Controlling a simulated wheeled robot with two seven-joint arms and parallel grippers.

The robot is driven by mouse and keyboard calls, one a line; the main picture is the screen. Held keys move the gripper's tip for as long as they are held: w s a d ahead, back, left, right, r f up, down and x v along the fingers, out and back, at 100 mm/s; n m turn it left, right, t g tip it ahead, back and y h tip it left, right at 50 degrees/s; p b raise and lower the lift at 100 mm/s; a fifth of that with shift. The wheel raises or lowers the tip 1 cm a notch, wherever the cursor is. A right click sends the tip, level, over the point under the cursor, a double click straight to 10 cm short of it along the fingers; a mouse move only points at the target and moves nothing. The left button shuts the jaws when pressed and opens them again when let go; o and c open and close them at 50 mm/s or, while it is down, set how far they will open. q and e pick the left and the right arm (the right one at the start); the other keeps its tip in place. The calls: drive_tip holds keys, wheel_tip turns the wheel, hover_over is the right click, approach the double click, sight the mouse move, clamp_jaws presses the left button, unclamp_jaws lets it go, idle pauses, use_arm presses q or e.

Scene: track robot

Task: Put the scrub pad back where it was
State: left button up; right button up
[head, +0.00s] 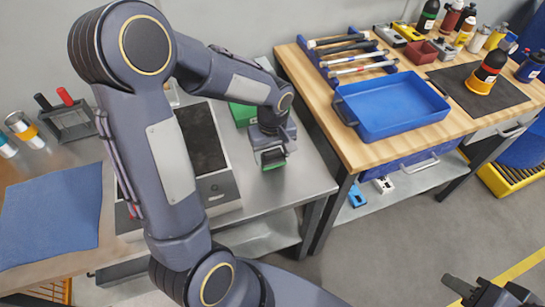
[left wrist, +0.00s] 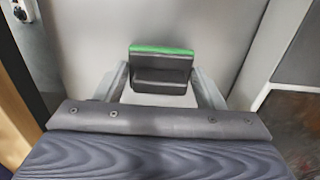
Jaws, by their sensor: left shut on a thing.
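The scrub pad (left wrist: 161,74) is a small dark block with a green face; in the head view only its green edge (head: 273,166) shows clearly. My left gripper (head: 271,155) is shut on it, above the right part of the steel table. In the left wrist view the pad sits between the two fingers (left wrist: 161,88), with pale grey table surface behind it. Whether the pad touches the table I cannot tell. My right gripper (head: 488,291) is at the bottom right corner over the floor, its fingers apart and empty.
A green thing (head: 243,114) lies on the steel table (head: 300,185) behind my left gripper, partly hidden by my arm. A scale-like device with a dark plate (head: 203,140) stands left of the gripper. A wooden bench with a blue tray (head: 392,107) is to the right.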

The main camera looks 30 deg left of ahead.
use_arm(q)
drive_tip(key=shift+f, duration=1.05)
drive_tip(key=shift+f, duration=0.15)
drive_tip(key=o, duration=1)
drive_tip(key=shift+c, duration=0.2)
